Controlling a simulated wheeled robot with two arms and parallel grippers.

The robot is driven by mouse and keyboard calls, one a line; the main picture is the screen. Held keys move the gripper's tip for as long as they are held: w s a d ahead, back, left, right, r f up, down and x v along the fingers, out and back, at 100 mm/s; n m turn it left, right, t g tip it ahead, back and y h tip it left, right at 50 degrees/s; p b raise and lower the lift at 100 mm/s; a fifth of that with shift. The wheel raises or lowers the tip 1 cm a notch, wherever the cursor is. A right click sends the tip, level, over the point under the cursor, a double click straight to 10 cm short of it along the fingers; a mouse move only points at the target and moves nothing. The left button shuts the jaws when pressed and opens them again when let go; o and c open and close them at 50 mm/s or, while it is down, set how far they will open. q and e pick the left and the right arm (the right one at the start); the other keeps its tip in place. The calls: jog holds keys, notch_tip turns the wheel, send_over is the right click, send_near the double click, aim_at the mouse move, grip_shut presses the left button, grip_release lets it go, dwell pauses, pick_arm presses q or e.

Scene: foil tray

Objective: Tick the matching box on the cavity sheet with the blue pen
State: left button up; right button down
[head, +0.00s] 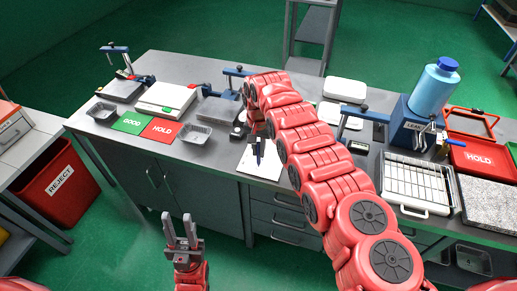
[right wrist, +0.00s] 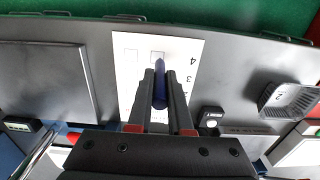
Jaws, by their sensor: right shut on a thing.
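The white cavity sheet (head: 245,166) lies flat on the bench near its front edge. In the right wrist view the sheet (right wrist: 185,52) shows printed boxes and the digits 3 and 4; its lower part is hidden by my fingers. The pen also shows in the head view (head: 257,152), partly hidden by my right arm. My left gripper (head: 181,228) is open and empty, in front of the bench.
Foil trays (head: 195,133) (head: 102,112) stand on the bench by a green GOOD mat (head: 132,122) and a red HOLD mat (head: 161,129). A blue leak-test device (head: 408,126), blue bottle (head: 434,88) and wire rack (head: 415,180) stand at right. A red REJECT bin (head: 60,185) is at left.

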jog(key=p, duration=0.3)
jog(key=shift+s+d+p, duration=0.1)
jog(key=shift+s+p, duration=0.2)
dwell(2.4)
jog(key=shift+w+d+b, duration=0.35)
jog(key=shift+d+b, duration=0.05)
jog(key=shift+b, duration=0.7)
dwell(1.0)
dwell(0.3)
notch_tip(320, 180, up, 6)
jog(key=p, duration=0.4)
jog(key=shift+p, duration=0.4)
